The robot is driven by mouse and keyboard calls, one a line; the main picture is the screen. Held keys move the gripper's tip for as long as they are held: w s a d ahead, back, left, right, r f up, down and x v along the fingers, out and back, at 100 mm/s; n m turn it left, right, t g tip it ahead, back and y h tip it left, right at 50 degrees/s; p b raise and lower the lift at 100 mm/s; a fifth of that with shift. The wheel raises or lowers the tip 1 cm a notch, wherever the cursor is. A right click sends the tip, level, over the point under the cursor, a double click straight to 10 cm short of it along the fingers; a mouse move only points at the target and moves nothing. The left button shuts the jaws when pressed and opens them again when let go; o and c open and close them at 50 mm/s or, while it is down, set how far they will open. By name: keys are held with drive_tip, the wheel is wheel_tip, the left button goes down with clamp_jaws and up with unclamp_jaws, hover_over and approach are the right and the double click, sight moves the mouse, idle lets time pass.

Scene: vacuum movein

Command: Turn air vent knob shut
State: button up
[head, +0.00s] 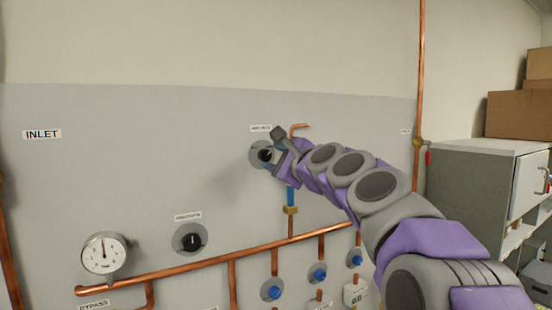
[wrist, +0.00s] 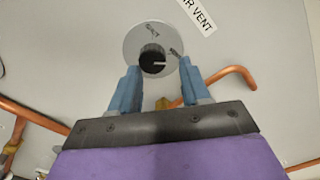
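The air vent knob is a small black round knob (wrist: 152,59) on a grey disc (wrist: 133,42) marked with small lettering, fixed to the wall panel. A white pointer line on it points right in the wrist view. In the head view the knob (head: 265,155) shows just left of my gripper. My gripper (wrist: 158,83) has two blue fingers standing apart, one to each side of the knob's lower edge in the picture. The gap between them looks empty. I cannot tell whether either finger touches the knob. The "AIR VENT" label (wrist: 198,14) is beside the disc.
Copper pipes (head: 200,266) run across the panel, and one bent pipe (wrist: 228,76) passes close by my right finger. A gauge (head: 104,253), another black knob (head: 190,242) and several blue knobs (head: 271,293) sit lower. A grey cabinet (head: 470,195) with boxes stands at right.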

drive_tip(key=shift+r, duration=0.1)
drive_tip(key=shift+c, duration=0.7)
drive_tip(key=shift+s+a, duration=0.1)
drive_tip(key=shift+a, duration=0.55)
drive_tip(key=c, duration=0.3)
drive_tip(key=shift+a, duration=0.1)
drive_tip(key=shift+c, duration=1.4)
